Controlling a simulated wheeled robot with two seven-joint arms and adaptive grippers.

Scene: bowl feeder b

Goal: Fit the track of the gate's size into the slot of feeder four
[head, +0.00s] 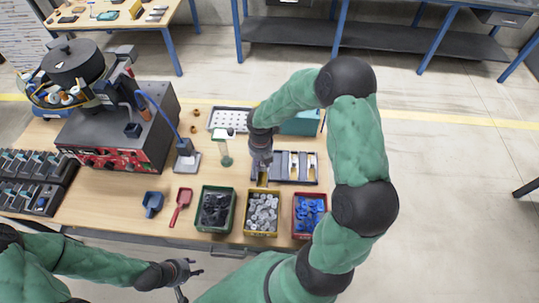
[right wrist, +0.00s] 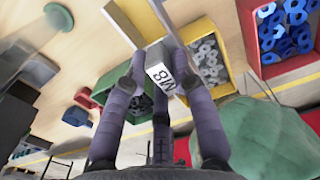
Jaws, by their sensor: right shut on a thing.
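My right gripper (head: 262,170) is over the near left part of a dark rack (head: 297,181). In the right wrist view, its fingers (right wrist: 163,88) are shut on a grey block (right wrist: 158,54) with a white label reading M8. The block's lower part, and whether it touches the rack, cannot be made out. The bowl feeder (head: 72,62) sits on a dark machine with a red front panel (head: 108,160) at the left. My left gripper (head: 190,279) is low in the head view, its fingers apart and empty.
A green bin (head: 214,228) of dark parts, a yellow bin (head: 261,234) of grey nuts and a red bin (head: 297,230) of blue nuts line the near edge. A blue scoop (head: 152,203) and red scoop (head: 181,205) lie left. A white dotted tray (head: 229,119) is behind.

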